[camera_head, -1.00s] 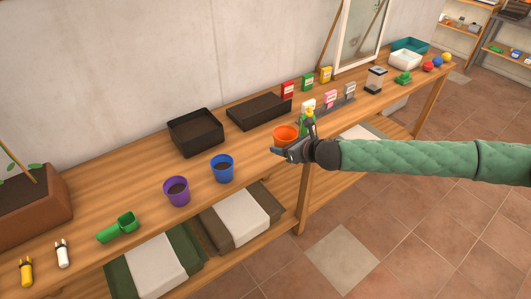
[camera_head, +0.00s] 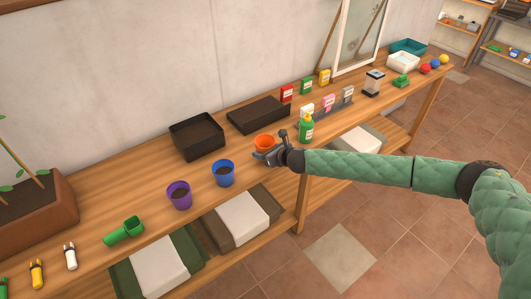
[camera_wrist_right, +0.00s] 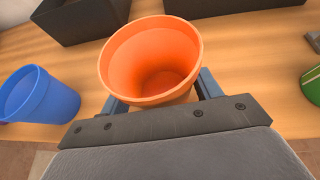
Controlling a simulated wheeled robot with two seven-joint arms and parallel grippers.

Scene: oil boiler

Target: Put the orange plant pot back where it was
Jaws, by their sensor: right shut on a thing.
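The orange plant pot (camera_head: 264,143) is at the front of the wooden bench, right of the blue pot (camera_head: 223,173). In the right wrist view the orange pot (camera_wrist_right: 152,62) is upright and looks empty, held between the fingers. My right gripper (camera_head: 270,156) is shut on it; the gripper also shows in the right wrist view (camera_wrist_right: 155,95). Whether the pot's base touches the bench is hidden. My left gripper is not in view.
A green bottle (camera_head: 306,128) stands close right of my right gripper. A green scoop (camera_head: 124,231) lies at left. Bare bench lies between the pots and the trays.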

